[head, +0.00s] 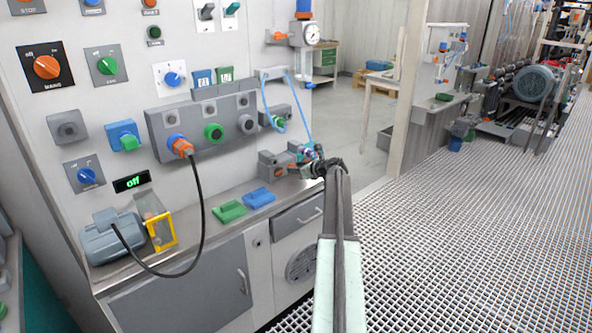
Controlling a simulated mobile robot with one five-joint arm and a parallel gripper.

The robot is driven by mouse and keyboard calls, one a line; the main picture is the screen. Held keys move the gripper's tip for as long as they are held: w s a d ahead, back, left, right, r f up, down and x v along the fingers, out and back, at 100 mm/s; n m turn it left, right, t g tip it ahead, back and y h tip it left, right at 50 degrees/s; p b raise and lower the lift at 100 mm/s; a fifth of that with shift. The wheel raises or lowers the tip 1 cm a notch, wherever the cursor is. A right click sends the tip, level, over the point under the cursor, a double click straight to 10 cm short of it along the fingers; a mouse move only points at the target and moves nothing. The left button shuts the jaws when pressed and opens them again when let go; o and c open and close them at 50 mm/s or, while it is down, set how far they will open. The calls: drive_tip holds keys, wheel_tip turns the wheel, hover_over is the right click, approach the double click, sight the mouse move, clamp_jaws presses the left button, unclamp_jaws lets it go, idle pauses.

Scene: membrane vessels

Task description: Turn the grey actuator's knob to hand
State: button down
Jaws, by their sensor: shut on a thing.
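The grey actuator (272,166) looks to be the grey block low against the wall panel, at the back end of the steel bench. An orange part (294,147) shows on its top right. My gripper (312,154) is at its right side, at the end of my outstretched arm. The jaws are shut on what looks like the actuator's knob. The knob is mostly hidden by the jaws and wrist, so its setting cannot be read.
Thin blue tubes (304,100) hang close above my gripper. A green block (229,211) and a blue block (259,198) lie on the bench. A black cable (203,215) loops to a grey motor (112,238). Grating floor (450,240) on the right is clear.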

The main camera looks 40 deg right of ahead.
drive_tip(key=n+h, duration=0.1)
drive_tip(key=n+b, duration=0.1)
drive_tip(key=a+n+h+b, duration=0.1)
drive_tip(key=shift+w+f+n+h, duration=0.2)
drive_tip(key=shift+f+n+h, duration=0.05)
drive_tip(key=shift+n+h, duration=0.05)
drive_tip(key=shift+a+f+n+t+h+b, duration=0.15)
drive_tip(key=shift+n+t+h+b, duration=0.35)
drive_tip(key=shift+n+b, duration=0.5)
drive_tip(key=shift+n+h+b, duration=0.4)
drive_tip(key=shift+n, duration=0.3)
drive_tip(key=c, duration=0.9)
unclamp_jaws()
drive_tip(key=p+v, duration=0.1)
drive_tip(key=v, duration=0.6)
drive_tip(key=shift+s+a, duration=0.25)
drive_tip(key=shift+s, duration=0.05)
